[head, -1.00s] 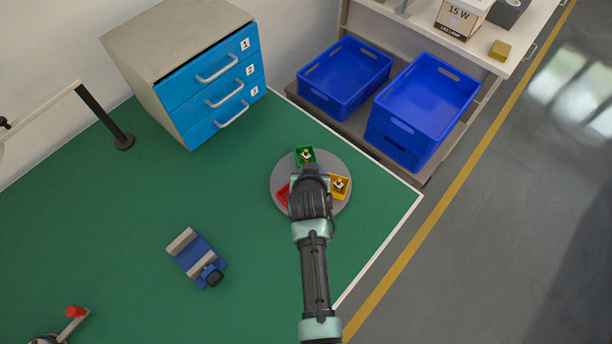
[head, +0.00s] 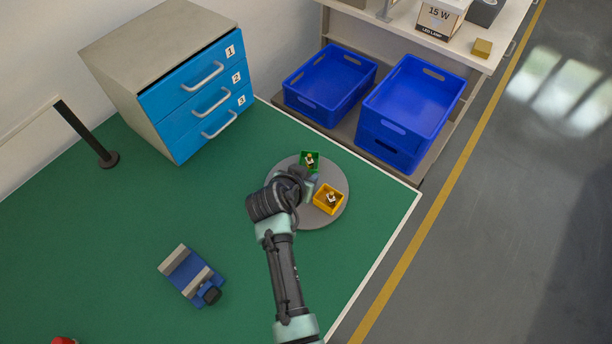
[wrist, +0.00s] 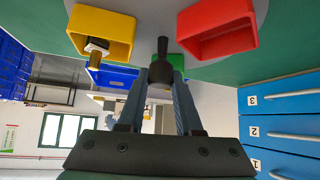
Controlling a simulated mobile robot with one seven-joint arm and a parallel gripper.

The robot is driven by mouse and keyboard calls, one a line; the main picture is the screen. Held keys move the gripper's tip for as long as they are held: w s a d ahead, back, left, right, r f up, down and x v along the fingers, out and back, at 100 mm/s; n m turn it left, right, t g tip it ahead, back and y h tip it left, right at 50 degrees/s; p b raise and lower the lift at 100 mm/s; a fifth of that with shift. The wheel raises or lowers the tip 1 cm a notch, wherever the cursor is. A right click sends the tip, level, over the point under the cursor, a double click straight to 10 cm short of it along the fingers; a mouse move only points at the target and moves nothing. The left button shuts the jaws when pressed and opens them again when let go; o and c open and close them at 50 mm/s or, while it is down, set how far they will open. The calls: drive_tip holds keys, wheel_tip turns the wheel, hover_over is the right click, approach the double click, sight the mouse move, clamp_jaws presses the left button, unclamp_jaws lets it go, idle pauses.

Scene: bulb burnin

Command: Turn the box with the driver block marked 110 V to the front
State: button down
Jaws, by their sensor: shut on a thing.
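A round grey turntable (head: 336,174) on the green mat carries small coloured boxes. The green box (head: 310,156) is at its far side and the yellow box (head: 322,208) at its right; each holds a small dark and pale block. The red box (wrist: 222,14) shows in the wrist view, where it looks empty; in the head view my arm hides it. No voltage marking is readable. My gripper (head: 303,180) is over the turntable's middle, shut on a black upright knob (wrist: 162,52) between the boxes.
A blue clamp-like fixture (head: 190,276) lies on the mat at front left. A drawer cabinet (head: 190,95) and a dark post (head: 90,135) stand at the back left. Blue crates (head: 410,100) sit on a shelf beyond the mat. The mat between is clear.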

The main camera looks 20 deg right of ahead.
idle(0.6)
drive_tip(key=c, duration=0.6)
unclamp_jaws()
drive_tip(key=v, duration=1.3)
drive_tip(key=shift+a+f, duration=0.1)
